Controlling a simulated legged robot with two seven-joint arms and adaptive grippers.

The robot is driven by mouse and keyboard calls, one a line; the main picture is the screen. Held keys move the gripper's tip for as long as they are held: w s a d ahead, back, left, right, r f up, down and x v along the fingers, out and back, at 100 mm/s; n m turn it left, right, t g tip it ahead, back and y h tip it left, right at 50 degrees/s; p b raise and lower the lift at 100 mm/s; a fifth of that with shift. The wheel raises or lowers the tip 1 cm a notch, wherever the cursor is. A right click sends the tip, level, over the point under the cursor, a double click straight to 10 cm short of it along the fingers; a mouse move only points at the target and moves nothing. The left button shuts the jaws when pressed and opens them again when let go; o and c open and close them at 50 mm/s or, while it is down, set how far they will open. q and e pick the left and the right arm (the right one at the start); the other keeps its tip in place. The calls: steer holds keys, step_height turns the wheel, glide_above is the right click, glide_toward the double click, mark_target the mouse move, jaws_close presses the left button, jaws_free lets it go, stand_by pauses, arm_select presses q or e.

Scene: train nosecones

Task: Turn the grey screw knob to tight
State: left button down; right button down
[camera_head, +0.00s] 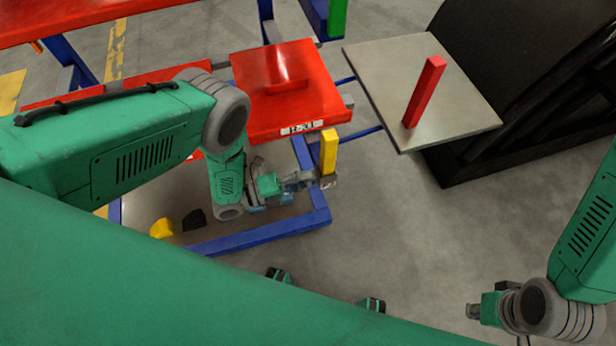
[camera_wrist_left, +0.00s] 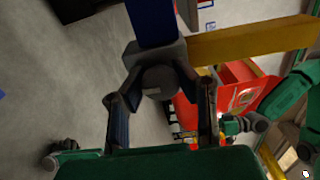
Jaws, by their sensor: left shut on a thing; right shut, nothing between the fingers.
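The grey screw knob (camera_head: 328,183) sits at the front corner of the blue frame, just below an upright yellow bar (camera_head: 329,150). My left gripper (camera_head: 316,182) reaches it from the left and is shut on it. In the left wrist view, the rounded grey knob (camera_wrist_left: 158,82) lies between the two fingers of my left gripper (camera_wrist_left: 157,68), with a blue bar (camera_wrist_left: 151,20) and the yellow bar (camera_wrist_left: 250,38) meeting behind it. The knob's turn position cannot be told. My right gripper (camera_head: 474,311) is shut and empty at the lower right, far from the knob.
A red platform (camera_head: 318,112) stands behind the knob. A grey plate (camera_head: 375,75) with an upright red post (camera_head: 424,92) is at the right of it, beside a large black structure (camera_head: 530,95). Blue frame beams (camera_head: 262,236) run low around my left arm. The floor at centre right is clear.

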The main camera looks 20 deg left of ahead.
arm_select(q)
steer(key=shift+s+f, duration=0.25)
steer(key=shift+f, duration=0.05)
steer(key=c, duration=1.2)
jaws_free()
steer(key=shift+o, duration=0.2)
steer(key=shift+w+r, duration=0.1)
steer(key=v, duration=1.2)
